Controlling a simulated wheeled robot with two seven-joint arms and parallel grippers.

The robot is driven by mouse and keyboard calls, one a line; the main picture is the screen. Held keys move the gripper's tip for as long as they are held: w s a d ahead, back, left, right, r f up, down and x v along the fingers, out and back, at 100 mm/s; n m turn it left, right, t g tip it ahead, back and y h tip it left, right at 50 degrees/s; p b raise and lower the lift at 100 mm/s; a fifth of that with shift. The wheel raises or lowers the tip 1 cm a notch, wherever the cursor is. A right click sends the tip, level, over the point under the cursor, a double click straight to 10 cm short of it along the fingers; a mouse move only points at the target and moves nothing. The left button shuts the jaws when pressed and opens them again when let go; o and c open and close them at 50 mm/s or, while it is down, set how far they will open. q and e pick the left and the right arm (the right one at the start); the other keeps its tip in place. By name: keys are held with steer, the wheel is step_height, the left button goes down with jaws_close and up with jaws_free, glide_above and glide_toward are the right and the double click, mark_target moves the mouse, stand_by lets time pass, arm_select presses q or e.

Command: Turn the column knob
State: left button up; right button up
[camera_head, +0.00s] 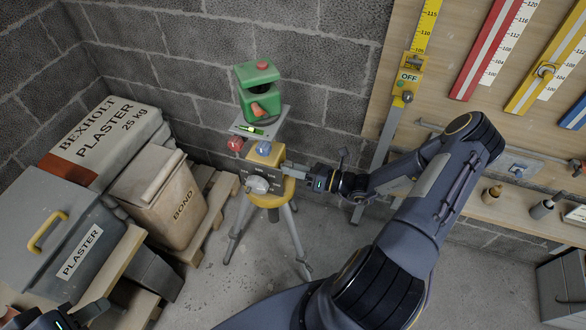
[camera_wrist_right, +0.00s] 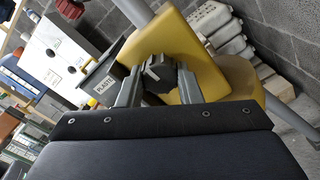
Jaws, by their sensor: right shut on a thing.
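A tripod with a yellow head (camera_head: 272,158) stands on the floor with a green laser level (camera_head: 258,90) on its top plate. In the right wrist view, a black lobed knob (camera_wrist_right: 158,74) sits on the yellow head (camera_wrist_right: 196,60). My right gripper (camera_head: 288,170) reaches the right side of the head; its fingers (camera_wrist_right: 157,84) are on both sides of the knob, shut on it. The gripper hides the knob in the head view. A red knob (camera_head: 235,143), a blue knob (camera_head: 264,148) and a pale dial (camera_head: 258,185) also show. My left gripper (camera_head: 75,316) is partly cut off at the bottom left.
Plaster sacks (camera_head: 107,125), a bond bucket (camera_head: 165,195) and a grey plaster box (camera_head: 70,235) stand on pallets at the left. A board with rulers (camera_head: 485,50) and a shelf (camera_head: 500,205) are at the right. The floor around the tripod's front is clear.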

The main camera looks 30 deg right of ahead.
steer(key=shift+n+b, duration=11.5)
steer(key=shift+n, duration=3.1)
steer(key=o, duration=0.7)
steer(key=shift+d, duration=0.1)
steer(key=v, duration=0.7)
steer(key=shift+s+d+p, duration=0.25)
steer(key=shift+p, duration=0.1)
